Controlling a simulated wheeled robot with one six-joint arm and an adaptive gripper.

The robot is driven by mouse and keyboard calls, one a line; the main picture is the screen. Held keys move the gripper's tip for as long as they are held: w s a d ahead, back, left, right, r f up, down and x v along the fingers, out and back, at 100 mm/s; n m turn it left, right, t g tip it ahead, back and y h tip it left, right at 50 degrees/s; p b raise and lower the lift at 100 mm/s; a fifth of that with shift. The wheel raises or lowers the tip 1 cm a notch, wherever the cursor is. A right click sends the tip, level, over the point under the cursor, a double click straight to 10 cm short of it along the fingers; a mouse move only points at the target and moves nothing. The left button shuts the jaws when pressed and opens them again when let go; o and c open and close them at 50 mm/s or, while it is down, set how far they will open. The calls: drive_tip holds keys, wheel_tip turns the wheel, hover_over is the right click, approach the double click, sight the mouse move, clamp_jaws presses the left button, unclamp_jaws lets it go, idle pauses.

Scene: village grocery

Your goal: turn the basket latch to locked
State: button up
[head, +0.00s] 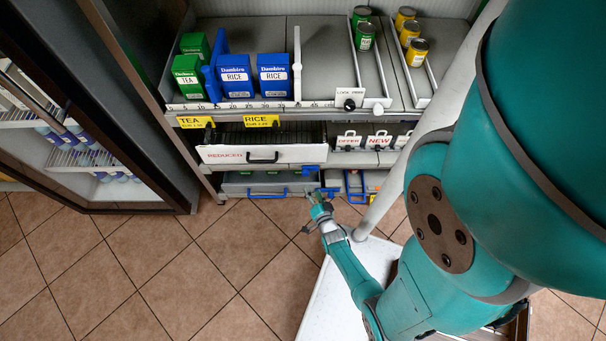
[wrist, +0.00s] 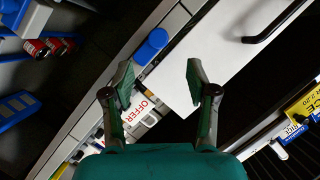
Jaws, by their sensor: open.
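The REDUCED basket (head: 225,155) has a white front with a black handle, under the tea and rice shelf. A blue piece (head: 315,168) at the lower right corner of this front looks like the latch. In the wrist view a rounded blue piece (wrist: 152,45), likely the same latch, lies beside the end of the white basket front (wrist: 195,62). I cannot tell whether it is turned to locked. My gripper (head: 317,206) is in front of the lower shelves, below the basket's right end. In the wrist view my gripper (wrist: 160,76) is open and empty, with the blue piece beyond the fingertips.
A lower drawer with a blue handle (head: 268,194) sits below the basket. White OFFER (head: 348,140) and NEW (head: 379,140) tags hang to the right. A glass-door cooler (head: 90,150) stands at left. The tiled floor in front is clear.

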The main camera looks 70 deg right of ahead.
sight(306, 175)
drive_tip(key=shift+x, duration=5.5)
drive_tip(key=shift+s+d+f, duration=0.1)
